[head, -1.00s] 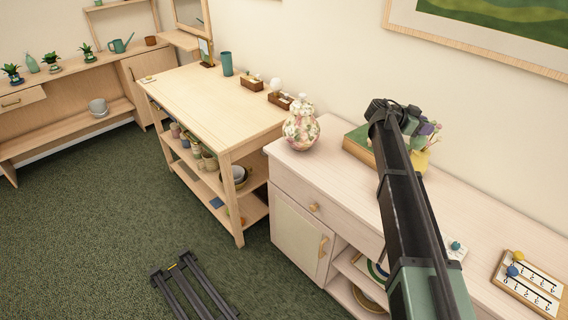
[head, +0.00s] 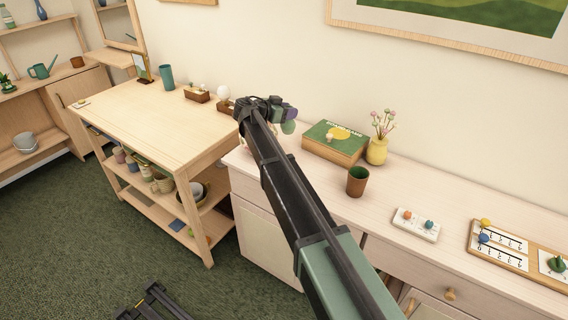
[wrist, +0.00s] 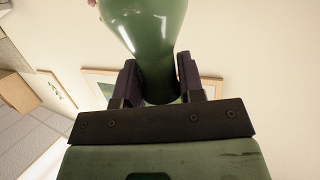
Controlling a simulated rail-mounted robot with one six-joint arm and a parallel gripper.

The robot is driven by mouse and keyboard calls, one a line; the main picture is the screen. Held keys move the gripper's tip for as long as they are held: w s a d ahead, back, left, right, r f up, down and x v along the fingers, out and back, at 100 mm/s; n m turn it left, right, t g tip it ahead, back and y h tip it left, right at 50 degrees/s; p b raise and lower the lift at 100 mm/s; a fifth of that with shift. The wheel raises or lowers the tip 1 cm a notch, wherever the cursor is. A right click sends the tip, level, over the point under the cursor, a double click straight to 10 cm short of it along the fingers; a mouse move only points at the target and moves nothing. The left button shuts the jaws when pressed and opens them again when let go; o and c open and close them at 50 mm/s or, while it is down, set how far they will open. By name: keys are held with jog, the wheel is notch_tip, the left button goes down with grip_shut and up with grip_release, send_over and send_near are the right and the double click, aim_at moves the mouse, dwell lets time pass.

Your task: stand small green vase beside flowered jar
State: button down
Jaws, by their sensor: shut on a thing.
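My gripper (head: 278,110) is shut on the small green vase (wrist: 153,35). In the wrist view the glossy vase rises between the two dark fingers. In the head view only a small green part of the vase (head: 288,127) shows below the gripper. The gripper is over the left end of the pale cabinet (head: 330,205). The flowered jar is almost wholly hidden behind my arm in the head view. A small pinkish patch at the top edge of the wrist view may be part of it. I cannot tell the gap between vase and jar.
A wooden table (head: 165,115) adjoins on the left.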

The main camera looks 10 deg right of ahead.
notch_tip(320, 180, down, 18)
jog(key=b, duration=1.5)
jog(key=shift+r+b, duration=0.1)
jog(key=shift+b, duration=0.2)
jog(key=shift+r+p, duration=0.3)
jog(key=shift+f, duration=0.2)
jog(key=c, duration=0.7)
grip_release()
jog(key=shift+c, duration=0.2)
